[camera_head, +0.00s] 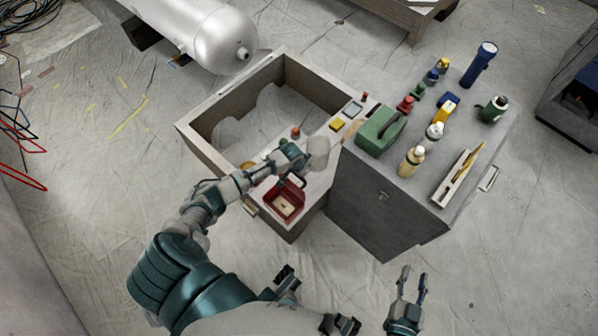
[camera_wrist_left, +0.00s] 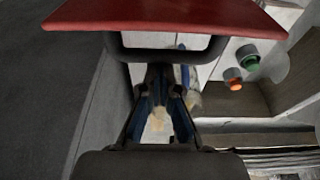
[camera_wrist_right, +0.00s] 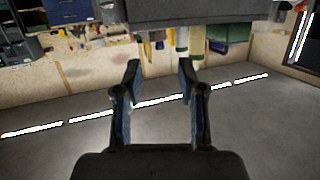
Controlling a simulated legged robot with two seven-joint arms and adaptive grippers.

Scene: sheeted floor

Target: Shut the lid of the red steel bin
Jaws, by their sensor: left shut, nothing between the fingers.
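The red steel bin (camera_head: 284,207) stands on the pale near side of the wooden frame. Its red inside and something beige in it show from above, so it is not covered. A red panel with a dark handle, seemingly its lid (camera_wrist_left: 165,14), fills the top of the left wrist view. My left gripper (camera_wrist_left: 167,82) is shut and empty, close to the handle; I cannot tell whether they touch. In the head view my left wrist hides part of the area behind the bin. My right gripper (camera_head: 414,280) is open and empty over the floor, also in its wrist view (camera_wrist_right: 158,72).
A grey cabinet (camera_head: 375,205) to the right carries a green box (camera_head: 381,131), bottles and a blue flashlight (camera_head: 479,64). An open wooden frame (camera_head: 208,153) lies left of it. A metal tank (camera_head: 205,35) is behind. The floor at front right is clear.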

